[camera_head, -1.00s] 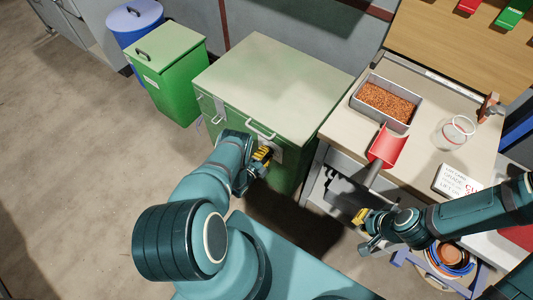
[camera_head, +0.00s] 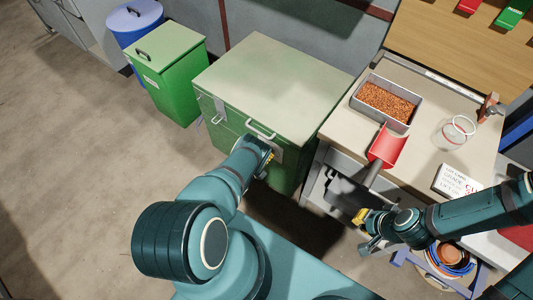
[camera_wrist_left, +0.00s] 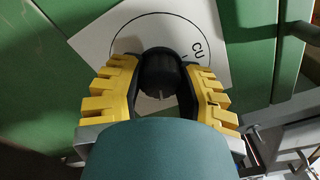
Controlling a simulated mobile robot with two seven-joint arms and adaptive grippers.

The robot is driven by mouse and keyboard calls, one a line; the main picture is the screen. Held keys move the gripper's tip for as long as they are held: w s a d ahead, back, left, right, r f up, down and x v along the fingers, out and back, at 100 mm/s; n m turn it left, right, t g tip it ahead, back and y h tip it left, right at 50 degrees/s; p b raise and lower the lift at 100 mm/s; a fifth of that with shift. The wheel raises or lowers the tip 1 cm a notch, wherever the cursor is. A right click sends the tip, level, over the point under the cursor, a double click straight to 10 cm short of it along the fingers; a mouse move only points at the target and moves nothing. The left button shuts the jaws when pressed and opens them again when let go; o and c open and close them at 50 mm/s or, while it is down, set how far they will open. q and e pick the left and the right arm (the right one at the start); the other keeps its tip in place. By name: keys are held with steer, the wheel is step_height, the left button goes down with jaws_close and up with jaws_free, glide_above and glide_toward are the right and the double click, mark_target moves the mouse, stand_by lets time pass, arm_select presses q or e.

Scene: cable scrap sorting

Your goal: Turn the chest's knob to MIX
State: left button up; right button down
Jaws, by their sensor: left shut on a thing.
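The green chest (camera_head: 262,85) stands at centre in the head view, with a pale dial plate on its front. In the left wrist view the white dial plate (camera_wrist_left: 110,38) has a drawn circle and the letters "CU" right of the knob. MIX cannot be read. The black round knob (camera_wrist_left: 160,72) carries a short pale line on the side facing my wrist. My left gripper (camera_wrist_left: 160,82) is shut on the knob, its yellow fingers on either side. In the head view my left wrist mostly hides it. My right gripper (camera_head: 362,218) hangs in front of the bench; its jaw gap is unclear.
A green bin (camera_head: 172,80) and a blue bin (camera_head: 135,20) stand left of the chest. The bench (camera_head: 345,130) on the right holds a tray of copper granules (camera_head: 388,102), a red scoop (camera_head: 386,146) and a glass jar (camera_head: 455,132). The floor at left is clear.

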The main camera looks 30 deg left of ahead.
arm_select(q)
steer(key=shift+m, duration=0.9)
steer(key=o, duration=1.2)
steer(key=shift+s, duration=0.15)
steer(key=s+a, duration=0.1)
steer(key=s, duration=1)
steer(key=shift+s, duration=0.35)
